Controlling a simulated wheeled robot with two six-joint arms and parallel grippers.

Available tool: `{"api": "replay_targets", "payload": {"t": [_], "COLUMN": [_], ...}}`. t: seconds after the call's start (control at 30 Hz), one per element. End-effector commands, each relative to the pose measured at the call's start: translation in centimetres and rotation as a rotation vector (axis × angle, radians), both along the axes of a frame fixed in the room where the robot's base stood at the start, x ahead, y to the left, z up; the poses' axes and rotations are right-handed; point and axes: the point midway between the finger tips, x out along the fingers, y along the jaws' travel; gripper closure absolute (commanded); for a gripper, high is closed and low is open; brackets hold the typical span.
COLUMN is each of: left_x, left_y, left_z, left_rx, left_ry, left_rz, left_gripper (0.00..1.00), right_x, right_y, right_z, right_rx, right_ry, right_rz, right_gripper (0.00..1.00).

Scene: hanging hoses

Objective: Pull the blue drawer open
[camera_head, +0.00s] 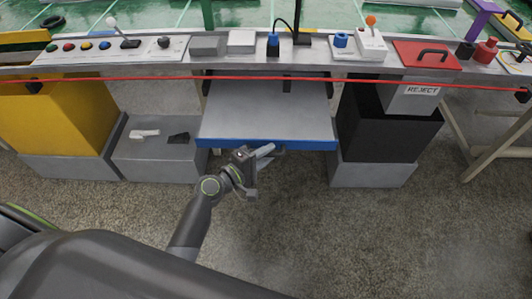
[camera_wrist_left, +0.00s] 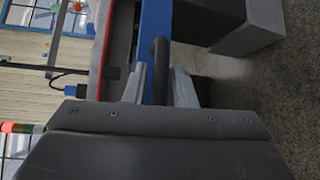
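The blue drawer (camera_head: 310,144) sits under the middle of the worktable in the head view. Its grey tray (camera_head: 265,105) sticks out in front of the table edge, and its inside looks empty. My left gripper (camera_head: 264,152) is at the middle of the blue front. The left wrist view shows the blue front (camera_wrist_left: 152,25) and a dark bar handle (camera_wrist_left: 160,65) between the fingers of my left gripper (camera_wrist_left: 160,84). The fingers are apart, one on each side of the handle, with small gaps visible. My right gripper is not in view.
A yellow bin (camera_head: 60,115) and a low grey box (camera_head: 155,155) stand left of the drawer. A black reject bin (camera_head: 385,130) stands right. A red cord (camera_head: 150,79) runs along the table front. The floor (camera_head: 330,230) in front is clear.

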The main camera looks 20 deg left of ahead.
Motion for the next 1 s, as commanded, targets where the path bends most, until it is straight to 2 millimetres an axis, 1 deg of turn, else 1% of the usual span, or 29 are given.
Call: {"api": "replay_targets", "payload": {"t": [0.03, 0.07, 0.43, 0.57, 0.67, 0.77, 0.9, 1.0], "left_x": [0.0, 0.0, 0.0, -0.6, -1.7, -3.6, -6.6, -8.7], "left_y": [0.0, 0.0, 0.0, 0.4, 1.0, 2.1, 3.8, 5.0], "left_z": [0.0, 0.0, 0.0, 0.0, 0.2, 0.4, 0.8, 1.1], "left_rx": [0.000, 0.000, 0.000, 0.001, 0.001, 0.003, 0.003, 0.004], "left_ry": [0.000, 0.000, 0.000, 0.002, 0.002, 0.003, 0.003, 0.003], "left_rz": [0.000, 0.000, 0.000, 0.001, 0.002, 0.002, 0.001, 0.000], "left_gripper": [0.69, 0.66, 0.66, 0.66, 0.66, 0.66, 0.66, 0.66], "right_x": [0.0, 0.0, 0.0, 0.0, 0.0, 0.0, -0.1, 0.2], "right_y": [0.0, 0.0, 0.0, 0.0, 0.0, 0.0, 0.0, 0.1], "right_z": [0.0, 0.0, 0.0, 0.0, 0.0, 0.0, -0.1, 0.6], "right_rx": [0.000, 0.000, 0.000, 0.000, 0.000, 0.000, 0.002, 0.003], "right_ry": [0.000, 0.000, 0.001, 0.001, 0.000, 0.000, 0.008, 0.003], "right_rz": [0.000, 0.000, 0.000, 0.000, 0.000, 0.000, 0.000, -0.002], "right_gripper": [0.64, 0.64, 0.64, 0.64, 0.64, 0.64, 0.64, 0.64]}}
